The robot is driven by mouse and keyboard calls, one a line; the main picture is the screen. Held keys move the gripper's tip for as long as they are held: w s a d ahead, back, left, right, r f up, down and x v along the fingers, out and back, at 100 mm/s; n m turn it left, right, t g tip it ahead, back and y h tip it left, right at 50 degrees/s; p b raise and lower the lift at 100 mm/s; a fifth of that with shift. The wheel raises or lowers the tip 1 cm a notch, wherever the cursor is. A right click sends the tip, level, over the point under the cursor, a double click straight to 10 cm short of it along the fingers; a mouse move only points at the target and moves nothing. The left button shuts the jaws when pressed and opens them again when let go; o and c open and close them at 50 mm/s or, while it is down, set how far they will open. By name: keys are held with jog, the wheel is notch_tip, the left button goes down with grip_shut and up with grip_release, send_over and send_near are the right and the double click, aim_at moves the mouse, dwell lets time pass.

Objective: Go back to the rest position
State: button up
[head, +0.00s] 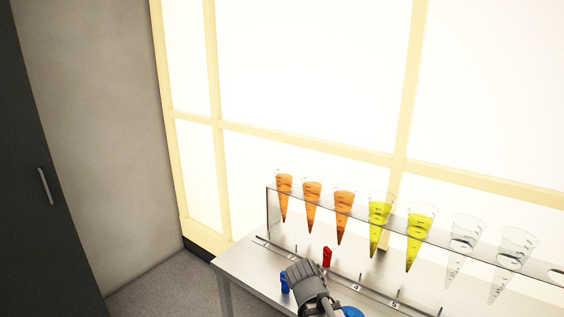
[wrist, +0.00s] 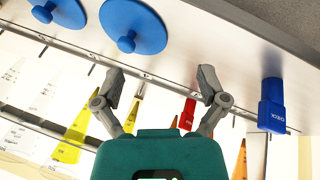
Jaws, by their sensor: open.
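My gripper (head: 303,270) is over the front of the metal table, at the bottom of the head view. In the wrist view my gripper (wrist: 160,80) has its two fingers well apart, with nothing held between them. A red clip-like piece (head: 326,257) stands just behind the gripper; it also shows in the wrist view (wrist: 188,112), partly hidden by a finger. A blue piece (head: 285,283) stands left of the gripper; in the wrist view the blue piece (wrist: 272,105) is beyond the right finger. No marked rest place is visible.
A clear shelf (head: 268,214) holds orange and yellow cones (head: 343,212) and empty clear ones (head: 465,240) along the table. Round blue lids (wrist: 132,27) lie near the gripper. A numbered rail (head: 345,282) runs in front. Left of the table (head: 235,262) is open floor.

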jog(key=s+d+f+n+g+y, duration=0.2)
jog(key=s+d+n+g+y, duration=0.15)
jog(key=s+d+y, duration=0.2)
notch_tip(320, 180, up, 12)
jog(key=p, duration=1.2)
jog(key=shift+s+a+r+t+h, duration=0.15)
jog(key=shift+a+r+t+h, duration=0.1)
jog(key=shift+a+t+h, duration=0.15)
